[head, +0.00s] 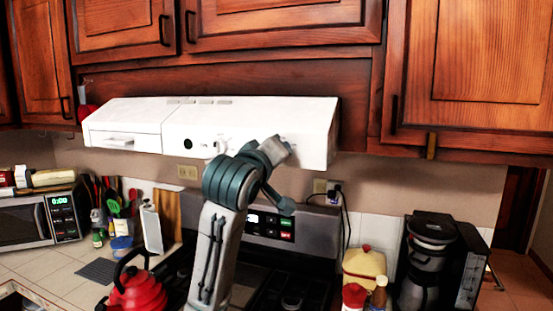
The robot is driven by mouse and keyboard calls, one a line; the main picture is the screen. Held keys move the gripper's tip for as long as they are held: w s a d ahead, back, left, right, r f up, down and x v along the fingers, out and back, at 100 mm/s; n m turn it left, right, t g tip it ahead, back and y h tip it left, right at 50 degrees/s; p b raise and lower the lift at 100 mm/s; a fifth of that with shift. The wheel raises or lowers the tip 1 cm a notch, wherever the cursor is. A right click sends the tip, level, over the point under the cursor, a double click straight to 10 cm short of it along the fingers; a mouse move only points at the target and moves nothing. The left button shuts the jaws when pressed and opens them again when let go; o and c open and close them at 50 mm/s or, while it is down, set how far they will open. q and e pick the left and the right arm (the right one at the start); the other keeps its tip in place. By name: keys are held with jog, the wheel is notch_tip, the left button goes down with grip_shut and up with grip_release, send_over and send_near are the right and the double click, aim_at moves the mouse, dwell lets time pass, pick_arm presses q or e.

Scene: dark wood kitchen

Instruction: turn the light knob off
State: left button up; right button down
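The white range hood (250,112) hangs under the wooden cabinets. Its front face has a black round spot (188,144) and a white knob (216,148) left of the middle. Small marks show on the face farther right, beside my arm's end, and a knob there may be hidden. My one visible arm rises from the bottom, left of centre; I take it as my left. Its grey end, my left gripper (277,150), is in front of the right half of the hood face. The fingers cannot be made out, nor whether they touch the hood. My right gripper is out of view.
Below the hood are the stove with its control panel (308,228) and a red kettle (137,293). A microwave (38,217) stands at left, a coffee maker (428,262) at right. Cabinets close off the space above the hood; its front is otherwise clear.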

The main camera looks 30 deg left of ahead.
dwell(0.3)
pick_arm(q)
jog(key=o, duration=1)
jog(key=shift+s, duration=0.15)
jog(key=b+v, duration=0.4)
jog(key=v, duration=0.6)
jog(key=shift+s, duration=0.35)
